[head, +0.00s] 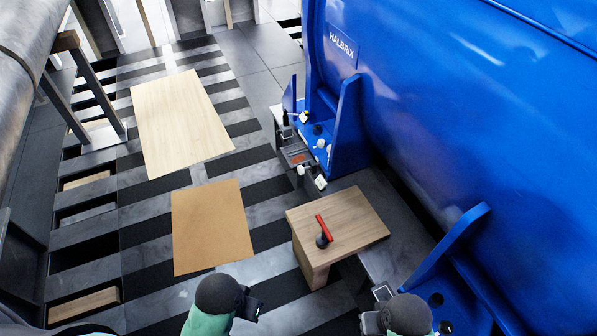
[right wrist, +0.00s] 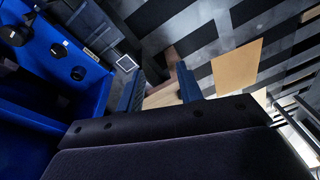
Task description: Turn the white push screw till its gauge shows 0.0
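The blue motor (head: 430,110) stands at the right. At its far foot (head: 345,130) are small white-topped parts, one at the near side (head: 300,170) and one on the foot (head: 321,143); I cannot tell which is the white push screw. A small pale-faced piece (head: 320,183) beside them may be a gauge; no reading is legible. My right gripper (head: 372,308) is low in the head view, beside the near foot, well apart from the far foot; its fingers (right wrist: 160,88) stand apart and empty in the right wrist view. My left gripper (head: 250,304) is at the bottom centre, its fingers unclear.
A wooden block (head: 355,215) carries a red-handled tool (head: 322,229) between my grippers and the far foot. A white-framed dark square (right wrist: 125,63) lies by the near blue foot (right wrist: 90,90). Two flat boards, pale (head: 180,120) and brown (head: 212,225), lie on the striped floor.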

